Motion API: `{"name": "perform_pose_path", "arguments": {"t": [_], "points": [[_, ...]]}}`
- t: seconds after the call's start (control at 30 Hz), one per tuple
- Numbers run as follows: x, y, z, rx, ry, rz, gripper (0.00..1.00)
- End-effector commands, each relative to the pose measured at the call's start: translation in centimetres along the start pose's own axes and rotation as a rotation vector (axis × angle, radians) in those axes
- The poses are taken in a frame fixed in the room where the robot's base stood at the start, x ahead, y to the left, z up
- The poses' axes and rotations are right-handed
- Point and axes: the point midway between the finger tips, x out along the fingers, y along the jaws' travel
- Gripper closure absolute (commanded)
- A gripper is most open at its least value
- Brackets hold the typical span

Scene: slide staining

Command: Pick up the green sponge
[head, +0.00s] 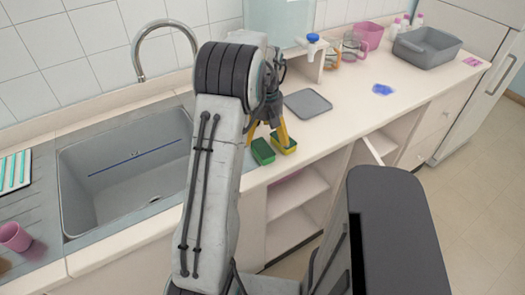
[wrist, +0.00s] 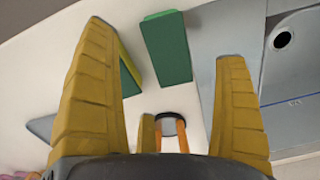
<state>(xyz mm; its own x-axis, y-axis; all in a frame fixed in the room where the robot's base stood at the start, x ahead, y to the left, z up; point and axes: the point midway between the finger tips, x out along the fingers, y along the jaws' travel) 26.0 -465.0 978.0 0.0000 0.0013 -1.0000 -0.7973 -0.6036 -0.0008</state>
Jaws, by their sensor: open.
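The green sponge (head: 262,152) lies on the counter near its front edge, just right of the sink. Its top is dark green. In the wrist view the green sponge (wrist: 167,50) shows between my fingers, toward their tips. My gripper (head: 268,133) is open and empty, with its yellow fingers pointing down above the sponges. The wrist view also shows my gripper (wrist: 165,42) with its fingers wide apart. A second sponge (head: 284,144), yellow on top with green below, lies just right of the green one. In the wrist view this second sponge (wrist: 130,72) is partly hidden by my left finger.
The sink (head: 125,180) is left of the sponges. A flat grey tray (head: 308,104) lies behind them to the right. A blue stain (head: 383,89) and a grey tub (head: 427,47) are farther right. The counter between tray and stain is clear.

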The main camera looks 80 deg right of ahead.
Motion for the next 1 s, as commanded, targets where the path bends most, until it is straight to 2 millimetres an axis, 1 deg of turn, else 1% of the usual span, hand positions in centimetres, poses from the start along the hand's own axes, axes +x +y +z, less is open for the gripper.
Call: {"name": "perform_pose_path", "arguments": {"t": [0.4,0.57,0.8,0.87,1.0], "points": [[4.4,-0.2,-0.1,0.001,-0.001,-0.001,0.09],[5.1,-0.2,-0.1,0.001,0.001,0.0,0.09],[5.2,-0.2,-0.1,0.001,0.001,0.001,0.09],[5.2,-0.2,-0.1,0.001,0.001,0.001,0.13],[5.2,-0.2,-0.1,0.001,0.001,0.001,0.26]]}}
